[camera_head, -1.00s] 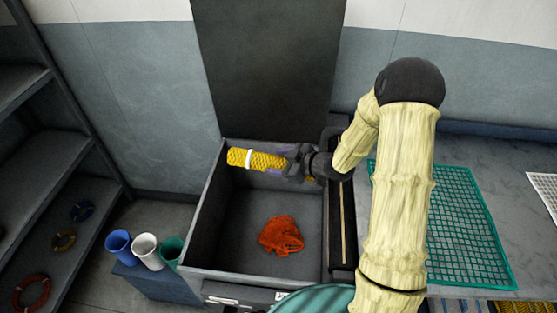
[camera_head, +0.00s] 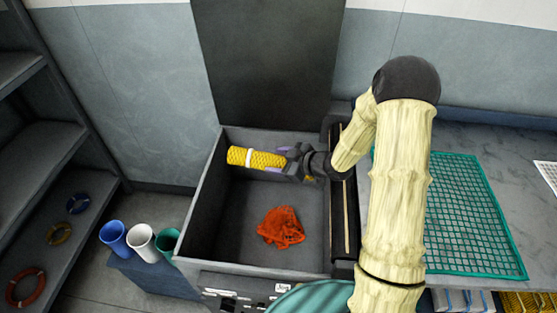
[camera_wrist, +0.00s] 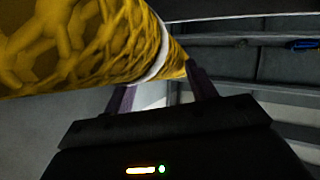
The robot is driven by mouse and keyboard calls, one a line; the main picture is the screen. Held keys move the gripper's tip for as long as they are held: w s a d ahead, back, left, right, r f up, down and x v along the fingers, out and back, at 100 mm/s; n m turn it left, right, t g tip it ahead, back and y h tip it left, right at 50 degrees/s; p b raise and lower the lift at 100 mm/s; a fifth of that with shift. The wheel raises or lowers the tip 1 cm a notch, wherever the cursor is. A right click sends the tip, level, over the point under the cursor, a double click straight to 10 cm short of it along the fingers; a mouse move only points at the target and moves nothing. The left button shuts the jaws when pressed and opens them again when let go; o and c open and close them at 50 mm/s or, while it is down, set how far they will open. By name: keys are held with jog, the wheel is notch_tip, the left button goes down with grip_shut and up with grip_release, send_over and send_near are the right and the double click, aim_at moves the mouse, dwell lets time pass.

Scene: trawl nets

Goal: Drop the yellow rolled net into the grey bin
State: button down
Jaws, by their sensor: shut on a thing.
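The yellow rolled net (camera_head: 240,156) has a white band round its middle and lies level across the back part of the open grey bin (camera_head: 200,225), above its floor. My gripper (camera_head: 281,160) is shut on the net near its right end. In the wrist view the yellow net (camera_wrist: 75,45) fills the upper left, with its white band near my gripper's fingers (camera_wrist: 160,92). The height of the net above the bin floor is hard to tell.
A crumpled orange net (camera_head: 281,228) lies on the bin floor. The bin's dark lid (camera_head: 268,65) stands open behind. Blue, white and green cups (camera_head: 141,241) stand left of the bin. A teal net (camera_head: 460,215) lies on the bench at right.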

jog(key=c, duration=0.5)
grip_release()
jog(key=shift+w, duration=0.1)
jog(key=shift+o, duration=0.5)
jog(key=shift+d, duration=0.1)
jog(key=shift+s+d+r, duration=0.25)
jog(key=shift+s+d, duration=0.05)
jog(key=shift+d, duration=0.1)
jog(key=v, duration=1.6)
jog(key=shift+s, duration=0.3)
jog(key=shift+w+d+r, duration=0.1)
jog(key=shift+r, duration=0.05)
